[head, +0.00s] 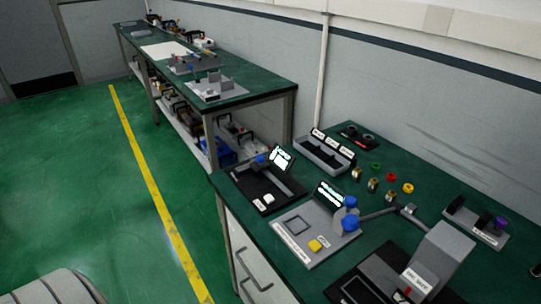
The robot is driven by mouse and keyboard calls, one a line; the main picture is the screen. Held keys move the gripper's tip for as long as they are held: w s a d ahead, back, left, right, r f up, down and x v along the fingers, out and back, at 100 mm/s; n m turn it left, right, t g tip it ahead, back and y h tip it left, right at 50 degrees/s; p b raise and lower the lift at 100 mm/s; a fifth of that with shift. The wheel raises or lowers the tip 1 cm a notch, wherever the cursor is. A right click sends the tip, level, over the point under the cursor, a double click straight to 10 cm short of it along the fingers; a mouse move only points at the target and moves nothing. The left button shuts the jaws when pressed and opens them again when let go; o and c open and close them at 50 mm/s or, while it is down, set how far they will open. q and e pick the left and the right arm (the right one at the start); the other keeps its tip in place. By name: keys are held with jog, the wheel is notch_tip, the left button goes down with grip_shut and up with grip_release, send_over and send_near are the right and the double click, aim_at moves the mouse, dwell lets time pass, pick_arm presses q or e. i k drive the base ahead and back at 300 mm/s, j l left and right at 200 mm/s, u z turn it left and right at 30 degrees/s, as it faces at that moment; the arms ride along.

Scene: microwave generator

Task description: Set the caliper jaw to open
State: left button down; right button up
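I cannot tell for certain which device holds the caliper jaw, as the labels are too small to read. A black-based device (250,185) with a lit screen (281,157), a blue knob (261,161) and a white button (268,198) sits at the near bench's left end. A grey-plated device (292,258) beside it has a lit screen (329,194), blue knobs and a yellow button (315,246). A grey fixture (476,229) at the right has black upright blocks and a purple knob (501,222).
The near green bench (364,211) also carries a grey labelled tray (325,152), several small coloured rings and metal parts, and a tall grey device (440,259) in front. A farther bench (248,81) stands behind. Green floor (75,190) is open at the left.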

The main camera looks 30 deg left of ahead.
aim_at(259, 165)
jog(key=j+z, duration=0.1)
jog(key=j, duration=1.2)
